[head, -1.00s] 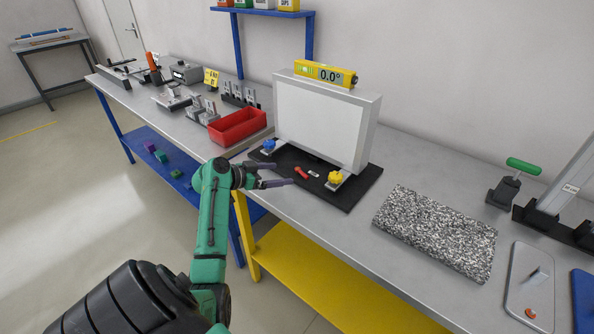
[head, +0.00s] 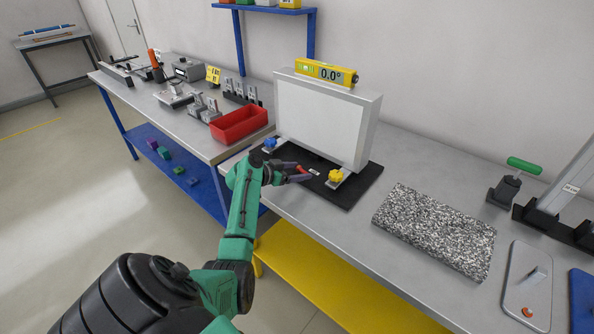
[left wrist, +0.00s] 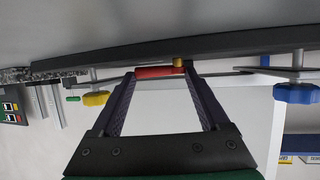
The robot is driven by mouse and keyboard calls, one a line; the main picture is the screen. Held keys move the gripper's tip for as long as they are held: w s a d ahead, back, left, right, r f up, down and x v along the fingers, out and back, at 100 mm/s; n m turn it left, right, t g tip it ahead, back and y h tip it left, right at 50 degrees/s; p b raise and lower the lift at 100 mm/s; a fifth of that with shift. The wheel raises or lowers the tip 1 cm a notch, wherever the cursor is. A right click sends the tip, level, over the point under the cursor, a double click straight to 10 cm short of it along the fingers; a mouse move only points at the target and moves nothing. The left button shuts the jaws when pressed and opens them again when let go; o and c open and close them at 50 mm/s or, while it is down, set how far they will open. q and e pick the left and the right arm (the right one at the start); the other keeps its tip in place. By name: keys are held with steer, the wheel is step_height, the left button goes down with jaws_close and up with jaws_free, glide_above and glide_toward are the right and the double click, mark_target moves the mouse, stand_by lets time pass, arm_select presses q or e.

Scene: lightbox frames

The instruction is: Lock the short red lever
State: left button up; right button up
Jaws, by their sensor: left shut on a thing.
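The short red lever (head: 301,168) is on the black base (head: 345,196) in front of the white lightbox frame (head: 318,118). It also shows in the left wrist view (left wrist: 155,72), lying across between the two fingertips, with a small brass-coloured part (left wrist: 179,62) at its right end. My left gripper (head: 306,174) is shut on the red lever; its fingers also show in the left wrist view (left wrist: 159,76). In the head view the fingers partly hide the lever. My right gripper is in neither view.
A blue knob (head: 270,143) and a yellow knob (head: 336,176) sit on the base either side of the lever. A yellow digital level (head: 325,72) lies on top of the frame. A red bin (head: 239,124) stands left; a speckled slab (head: 436,228) lies right.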

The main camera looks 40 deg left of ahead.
arm_select(q)
steer(key=shift+w+d+r+n+y+p, duration=0.1)
steer(key=shift+d+n+y+p, duration=0.1)
steer(key=shift+n+y+p, duration=0.3)
steer(key=shift+w+d+r+n+y+p, duration=0.15)
steer(key=shift+n+y+p, duration=0.25)
steer(key=shift+y, duration=0.2)
steer(key=shift+f+n+y, duration=0.25)
steer(key=shift+n+y, duration=0.15)
steer(key=o, duration=1.2)
steer(key=shift+o, duration=0.2)
